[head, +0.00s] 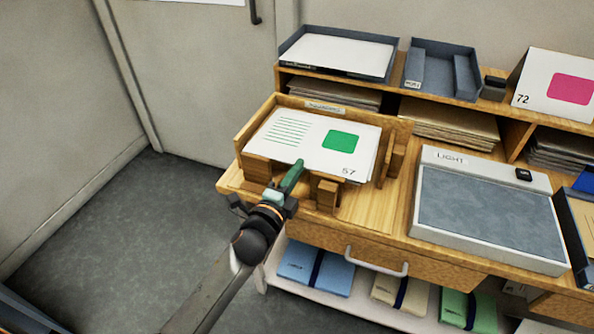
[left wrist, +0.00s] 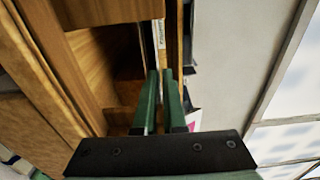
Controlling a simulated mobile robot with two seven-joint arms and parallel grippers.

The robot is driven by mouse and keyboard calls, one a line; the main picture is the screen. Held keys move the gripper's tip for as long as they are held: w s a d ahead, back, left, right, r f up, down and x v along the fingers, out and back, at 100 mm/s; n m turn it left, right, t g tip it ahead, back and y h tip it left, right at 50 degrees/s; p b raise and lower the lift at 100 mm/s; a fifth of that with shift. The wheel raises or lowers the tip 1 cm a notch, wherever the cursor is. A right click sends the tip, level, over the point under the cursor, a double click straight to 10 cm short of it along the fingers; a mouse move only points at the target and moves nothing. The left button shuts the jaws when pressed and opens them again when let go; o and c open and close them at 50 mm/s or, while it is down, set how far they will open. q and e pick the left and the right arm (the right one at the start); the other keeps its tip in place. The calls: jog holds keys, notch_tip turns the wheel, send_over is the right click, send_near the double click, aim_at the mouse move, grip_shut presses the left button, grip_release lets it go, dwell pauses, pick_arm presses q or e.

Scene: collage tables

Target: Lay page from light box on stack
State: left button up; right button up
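A white page numbered 57 (head: 312,147), with green lines and a green square, lies face up on top of the stack in a wooden tray (head: 251,128). Edges of other sheets show under its right side. The light box (head: 486,209) has a bare grey panel with no page on it. My left gripper (head: 294,174) is at the tray's front edge, beside the page's near edge. My right gripper is not in view.
Wooden front blocks (head: 327,192) flank the left gripper. Behind the tray is a shelf with paper piles (head: 450,123), a grey tray with white paper (head: 338,53) and a card numbered 72 (head: 535,85). A drawer handle (head: 376,263) sticks out below. Floor at left is clear.

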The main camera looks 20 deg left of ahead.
pick_arm(q)
jog(key=shift+o, duration=2.1)
